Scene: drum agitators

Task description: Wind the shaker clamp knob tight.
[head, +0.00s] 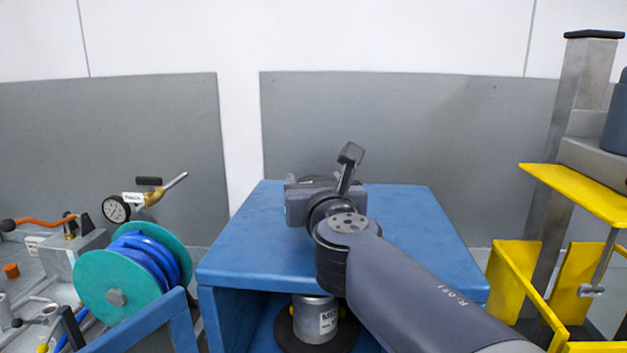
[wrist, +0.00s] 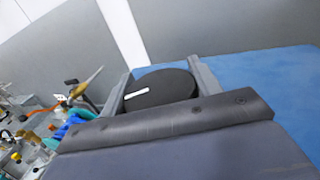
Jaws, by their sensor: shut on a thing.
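The clamp knob (wrist: 170,92) is a black round disc with a white mark on its top, seen in the wrist view. My gripper (wrist: 163,78) is shut on it, with one grey finger on its left side and one on its right. The white mark lies on the left part of the disc, slanting slightly. In the head view my gripper (head: 312,184) is above the blue shaker housing (head: 240,255), and my arm and wrist hide most of the knob. A silver can with a label (head: 316,322) stands inside the housing, below the top.
A teal reel with blue hose (head: 112,280) and a pressure gauge (head: 116,209) stand at the left. A yellow frame with a metal column (head: 560,140) stands at the right. A grey wall panel (head: 400,120) is behind. The housing's top is otherwise clear.

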